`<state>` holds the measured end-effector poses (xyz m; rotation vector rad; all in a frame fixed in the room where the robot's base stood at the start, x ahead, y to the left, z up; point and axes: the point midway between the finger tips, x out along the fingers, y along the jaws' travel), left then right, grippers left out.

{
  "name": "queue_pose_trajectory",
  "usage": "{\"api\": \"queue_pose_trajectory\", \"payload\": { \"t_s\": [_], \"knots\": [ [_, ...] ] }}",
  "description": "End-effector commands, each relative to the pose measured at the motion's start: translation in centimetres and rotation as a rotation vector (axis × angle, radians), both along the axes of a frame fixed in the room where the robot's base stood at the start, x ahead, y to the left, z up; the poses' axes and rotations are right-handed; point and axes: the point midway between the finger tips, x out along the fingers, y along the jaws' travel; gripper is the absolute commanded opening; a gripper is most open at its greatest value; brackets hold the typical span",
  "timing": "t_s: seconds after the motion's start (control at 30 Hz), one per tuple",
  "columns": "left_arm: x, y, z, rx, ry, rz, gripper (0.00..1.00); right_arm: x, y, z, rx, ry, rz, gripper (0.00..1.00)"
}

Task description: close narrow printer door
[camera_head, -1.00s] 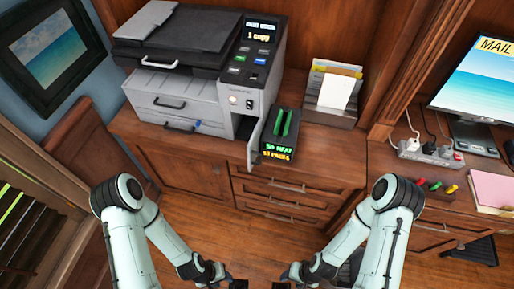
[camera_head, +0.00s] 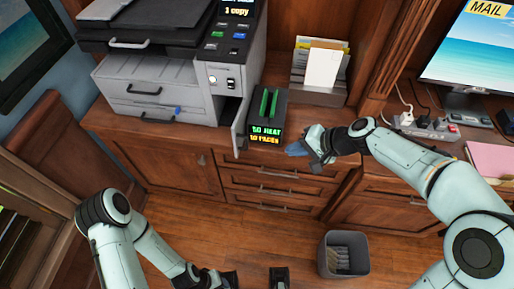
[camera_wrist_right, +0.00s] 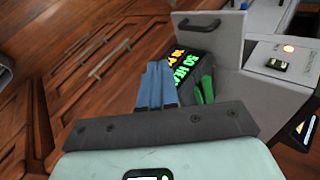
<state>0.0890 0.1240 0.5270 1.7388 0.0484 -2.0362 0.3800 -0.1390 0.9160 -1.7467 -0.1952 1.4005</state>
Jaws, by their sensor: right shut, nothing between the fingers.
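The grey printer (camera_head: 165,85) stands on the wooden cabinet. Its narrow door (camera_head: 239,129) is open, standing out from the front right side beside a dark slot. In the right wrist view the door (camera_wrist_right: 213,38) is a grey panel with a dark handle at its top. My right gripper (camera_head: 297,150) is shut and empty, its blue fingers right of the black box and apart from the door. The fingers (camera_wrist_right: 156,85) point toward the box and door in the wrist view. My left gripper (camera_head: 205,280) is low at the bottom edge, its fingers unclear.
A black box (camera_head: 267,115) with green strips and lit text stands just right of the door. A paper holder (camera_head: 320,72) is behind it. A power strip (camera_head: 425,128) lies farther right. A grey bin (camera_head: 343,255) stands on the floor.

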Motion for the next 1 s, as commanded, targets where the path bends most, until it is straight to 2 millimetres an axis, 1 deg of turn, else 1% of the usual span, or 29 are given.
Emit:
{"api": "queue_pose_trajectory", "payload": {
  "t_s": [0.03,0.07,0.1,0.17,0.27,0.67,0.8,1.0],
  "knots": [
    [0.0,0.0,-0.3,0.000,0.000,0.000,0.43,0.0,0.2,1.3,0.019,-0.019,0.005,0.00],
    [0.0,0.0,-0.3,0.000,-0.001,0.000,0.43,0.0,0.3,1.8,0.026,-0.024,0.008,0.00],
    [0.0,0.0,-0.3,0.000,-0.001,0.000,0.43,0.0,0.4,2.2,0.033,-0.028,0.011,0.00],
    [0.0,0.0,-0.3,0.000,-0.001,0.000,0.43,0.1,0.7,2.2,0.037,-0.029,0.014,0.00],
    [0.0,0.0,-0.4,0.000,-0.003,0.001,0.43,0.5,1.4,1.3,0.038,-0.027,0.015,0.00],
    [0.3,0.0,-0.9,0.002,-0.012,0.003,0.43,3.5,6.6,-4.6,0.036,-0.024,0.015,0.00],
    [0.1,0.0,-0.4,0.000,-0.006,0.001,0.43,4.7,8.5,-4.4,0.035,-0.029,0.015,0.00],
    [0.0,0.0,-0.2,0.000,0.000,0.000,0.43,5.5,9.8,-4.5,0.034,-0.029,0.013,0.00]
  ]
}}
